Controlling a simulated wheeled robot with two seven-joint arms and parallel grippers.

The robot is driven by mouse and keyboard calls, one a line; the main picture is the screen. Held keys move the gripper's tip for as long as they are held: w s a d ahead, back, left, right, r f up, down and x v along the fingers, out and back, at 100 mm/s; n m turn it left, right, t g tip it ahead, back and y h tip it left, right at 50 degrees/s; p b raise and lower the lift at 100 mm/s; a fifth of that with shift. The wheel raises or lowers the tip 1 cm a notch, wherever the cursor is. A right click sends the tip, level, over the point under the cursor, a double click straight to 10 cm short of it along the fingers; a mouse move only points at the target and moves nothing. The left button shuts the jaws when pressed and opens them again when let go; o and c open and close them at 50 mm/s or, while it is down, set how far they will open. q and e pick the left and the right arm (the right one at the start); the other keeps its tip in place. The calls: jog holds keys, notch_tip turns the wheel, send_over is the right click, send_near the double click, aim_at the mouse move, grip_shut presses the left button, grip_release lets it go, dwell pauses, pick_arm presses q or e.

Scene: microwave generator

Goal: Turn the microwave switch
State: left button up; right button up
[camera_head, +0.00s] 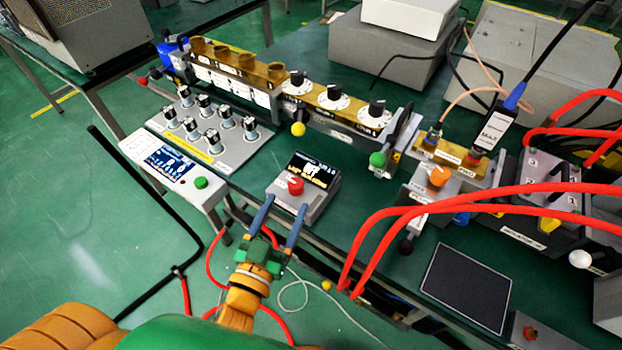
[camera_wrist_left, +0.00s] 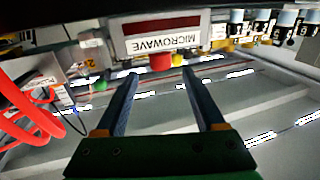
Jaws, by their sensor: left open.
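The microwave switch box (camera_head: 312,201) is a small grey box with a lit display and a red knob (camera_head: 295,186), standing near the table's front edge in the head view. In the left wrist view the box front (camera_wrist_left: 190,41) carries an upside-down MICROWAVE label, and the red knob (camera_wrist_left: 161,62) sticks out at its edge. My left gripper (camera_head: 286,205) is open and empty just in front of the box. In the left wrist view its two fingertips (camera_wrist_left: 160,72) point at the knob, one to each side. I cannot tell whether they touch it. My right gripper is not in view.
A panel with several silver knobs (camera_head: 210,145) lies left of the box. A row of black dials (camera_head: 333,98) stands behind it. Thick red hoses (camera_head: 440,207) run across the right side. A dark flat pad (camera_head: 466,286) lies at the lower right.

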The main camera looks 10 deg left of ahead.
aim_at(293, 192)
pick_arm(q)
jog(key=w, duration=0.6)
jog(key=shift+w+d+f+p, duration=0.15)
jog(key=shift+w+d+p, duration=0.15)
jog(key=shift+p, duration=0.1)
grip_shut()
